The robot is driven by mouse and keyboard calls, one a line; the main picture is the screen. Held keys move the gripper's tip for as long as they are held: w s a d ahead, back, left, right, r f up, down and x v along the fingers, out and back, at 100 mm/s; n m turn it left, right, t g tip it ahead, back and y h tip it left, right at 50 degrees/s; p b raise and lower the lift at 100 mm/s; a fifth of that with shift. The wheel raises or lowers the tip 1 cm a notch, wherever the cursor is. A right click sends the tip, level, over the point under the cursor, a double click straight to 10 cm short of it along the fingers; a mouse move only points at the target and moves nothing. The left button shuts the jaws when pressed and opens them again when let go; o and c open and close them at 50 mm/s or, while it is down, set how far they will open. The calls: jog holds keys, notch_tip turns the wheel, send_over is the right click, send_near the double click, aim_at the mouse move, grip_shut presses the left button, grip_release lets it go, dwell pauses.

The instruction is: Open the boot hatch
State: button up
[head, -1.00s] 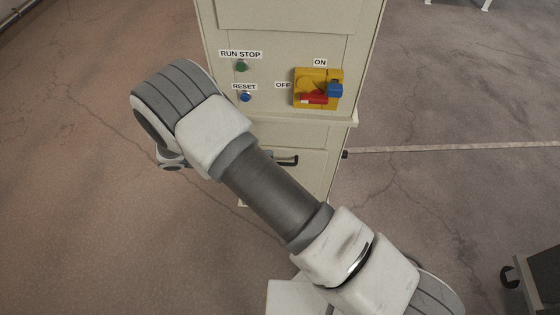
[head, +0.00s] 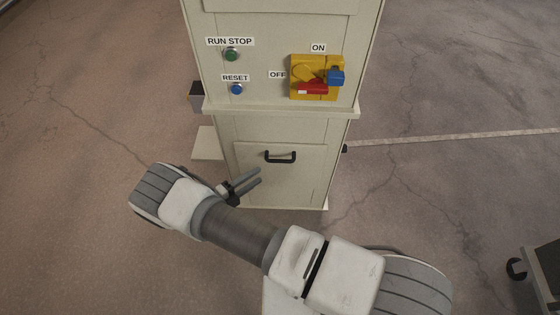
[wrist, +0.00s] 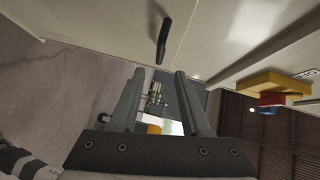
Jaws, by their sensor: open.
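The boot hatch (head: 285,185) is the cream lower panel of the cabinet, and it looks shut. Its black bar handle (head: 281,156) sits near its top edge. My gripper (head: 260,176) is in front of the hatch's left part, below and left of the handle, with its fingers apart and empty. In the wrist view, the handle (wrist: 164,40) lies just beyond the open fingertips (wrist: 158,72), not between them, on the pale hatch face (wrist: 195,25).
Above the hatch, past a ledge (head: 280,112), are a green button (head: 231,54), a blue button (head: 236,89) and a yellow switch (head: 317,77) with a red lever. A dark wheeled object (head: 535,275) stands at lower right.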

aim_at(280, 160)
jog(key=b+x, duration=0.1)
jog(key=x, duration=1)
jog(key=shift+w+d+b, duration=0.15)
jog(key=shift+d+b, duration=0.05)
jog(key=shift+b, duration=0.1)
grip_shut()
dwell(0.8)
